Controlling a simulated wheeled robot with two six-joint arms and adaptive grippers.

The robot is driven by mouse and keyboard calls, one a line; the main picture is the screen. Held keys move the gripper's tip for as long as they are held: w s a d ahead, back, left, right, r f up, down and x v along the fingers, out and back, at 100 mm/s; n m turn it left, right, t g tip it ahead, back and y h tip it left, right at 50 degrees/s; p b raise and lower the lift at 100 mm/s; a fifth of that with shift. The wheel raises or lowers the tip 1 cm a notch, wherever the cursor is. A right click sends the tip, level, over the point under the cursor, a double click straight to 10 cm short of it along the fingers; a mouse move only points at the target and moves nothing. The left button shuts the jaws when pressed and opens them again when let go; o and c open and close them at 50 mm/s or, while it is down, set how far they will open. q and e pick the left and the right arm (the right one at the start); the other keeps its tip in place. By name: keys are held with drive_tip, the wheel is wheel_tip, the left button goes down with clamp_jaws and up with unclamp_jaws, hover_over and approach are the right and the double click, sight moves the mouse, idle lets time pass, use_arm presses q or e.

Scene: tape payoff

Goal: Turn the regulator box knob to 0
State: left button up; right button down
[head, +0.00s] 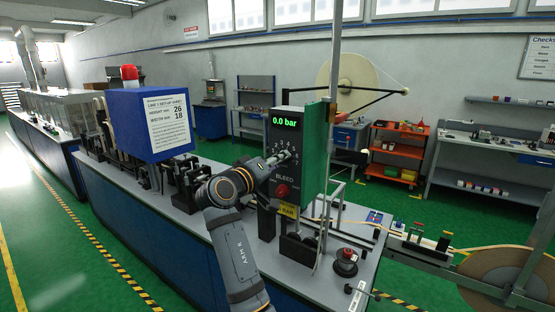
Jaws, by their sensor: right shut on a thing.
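The regulator box (311,150) is a green housing with a dark front panel, standing on the bench. Its display (286,122) reads "0.0 bar". A numbered dial is on the panel, and its knob is mostly hidden behind my right gripper (284,157). The gripper reaches the dial from the left and is shut on the knob. The pointer position cannot be made out. A red knob (282,191) sits lower, below the word "BLEED". My left gripper does not show.
A blue box (150,124) with a set-up sheet and red lamp stands left of my arm. A red button (347,254) is at the bench's front right corner. A vertical post rises right beside the regulator box. A tape reel (515,270) is at the lower right.

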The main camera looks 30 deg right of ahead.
drive_tip(key=shift+r+n+p, duration=0.1)
drive_tip(key=shift+n+p, duration=0.3)
drive_tip(key=shift+n, duration=0.7)
drive_tip(key=c, duration=1)
unclamp_jaws()
drive_tip(key=shift+d, duration=0.15)
drive_tip(key=shift+c, duration=0.2)
